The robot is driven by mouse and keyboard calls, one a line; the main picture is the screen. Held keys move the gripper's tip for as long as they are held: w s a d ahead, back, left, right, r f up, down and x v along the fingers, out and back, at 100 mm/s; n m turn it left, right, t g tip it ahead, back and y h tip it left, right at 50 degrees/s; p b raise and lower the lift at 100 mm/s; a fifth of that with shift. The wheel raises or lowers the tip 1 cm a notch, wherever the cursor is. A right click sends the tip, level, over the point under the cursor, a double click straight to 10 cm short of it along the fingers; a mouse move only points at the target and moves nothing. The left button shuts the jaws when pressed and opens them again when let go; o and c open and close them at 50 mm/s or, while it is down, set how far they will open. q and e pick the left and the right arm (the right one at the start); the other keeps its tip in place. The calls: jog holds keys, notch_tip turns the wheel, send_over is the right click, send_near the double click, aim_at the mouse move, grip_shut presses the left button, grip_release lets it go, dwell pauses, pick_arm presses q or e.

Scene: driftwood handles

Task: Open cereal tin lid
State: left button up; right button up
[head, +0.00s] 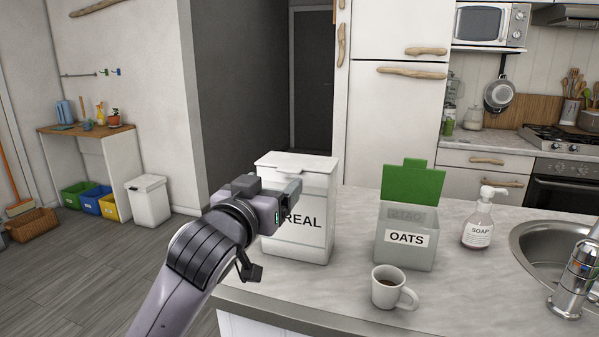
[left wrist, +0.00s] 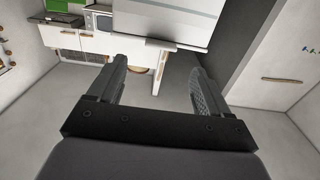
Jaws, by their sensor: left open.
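The white cereal tin (head: 312,246) stands upright on the counter in the head view, with part of its lettering hidden behind my gripper. Its white lid (head: 297,162) lies flat on top and looks closed. My left gripper (head: 288,190) is in front of the tin's upper front, a little below the lid's front edge; contact cannot be told. In the left wrist view the two fingers of my left gripper (left wrist: 157,76) are spread apart with nothing between them. My right gripper is not seen.
An oats tin (head: 404,258) with its green lid (head: 413,184) raised stands right of the cereal tin. A mug (head: 388,287) is in front of it. A soap bottle (head: 478,221) and the sink (head: 530,245) are farther right. Bare counter lies between the cereal tin and the mug.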

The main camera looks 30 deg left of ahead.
aim_at(287, 170)
pick_arm(q)
jog(key=shift+p+x, duration=0.55)
jog(key=shift+x, duration=2.8)
